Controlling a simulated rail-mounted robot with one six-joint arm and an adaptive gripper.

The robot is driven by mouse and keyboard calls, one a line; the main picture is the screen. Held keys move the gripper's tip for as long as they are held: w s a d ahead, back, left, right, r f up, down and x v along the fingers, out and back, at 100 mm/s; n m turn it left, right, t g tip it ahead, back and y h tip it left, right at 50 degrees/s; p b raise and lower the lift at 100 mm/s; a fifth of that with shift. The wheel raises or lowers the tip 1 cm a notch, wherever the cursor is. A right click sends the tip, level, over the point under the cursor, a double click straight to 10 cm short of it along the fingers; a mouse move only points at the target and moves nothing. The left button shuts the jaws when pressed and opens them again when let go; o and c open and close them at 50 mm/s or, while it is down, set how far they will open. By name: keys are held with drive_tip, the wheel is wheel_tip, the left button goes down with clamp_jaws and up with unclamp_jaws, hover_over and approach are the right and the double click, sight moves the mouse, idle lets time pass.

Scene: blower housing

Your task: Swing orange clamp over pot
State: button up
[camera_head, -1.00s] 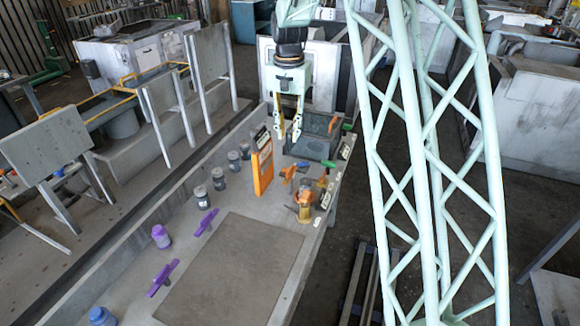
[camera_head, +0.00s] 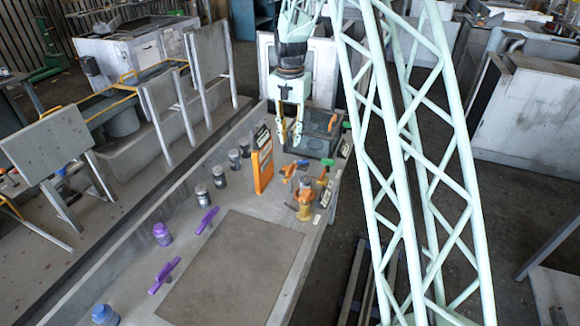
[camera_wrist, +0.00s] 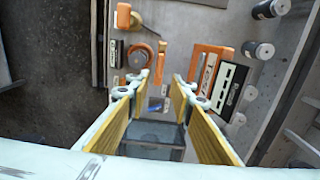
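My gripper (camera_head: 290,140) points down, open and empty, above the far end of the bench; in the wrist view its fingers (camera_wrist: 158,92) are wide apart. Orange clamp parts (camera_head: 290,172) stand on the bench below and nearer the head camera. Just beyond them towards the head camera is an orange-yellow holder (camera_head: 304,204) with a grey-topped pot (camera_head: 305,183). In the wrist view a round orange part (camera_wrist: 140,57) and an orange bar (camera_wrist: 161,62) lie ahead of the fingertips, apart from them. Whether the clamp lies over the pot is too small to tell.
An orange panel (camera_head: 262,165) stands upright left of the clamp. A dark bin (camera_head: 315,140) sits behind, beside the gripper. Several grey jars line the left, with purple handles (camera_head: 164,275) and a purple jar (camera_head: 162,235) nearer. A flat mat (camera_head: 235,270) is clear.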

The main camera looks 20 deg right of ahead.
sight(290, 167)
drive_tip(key=shift+f, duration=0.15)
drive_tip(key=shift+f, duration=6.7)
clamp_jaws()
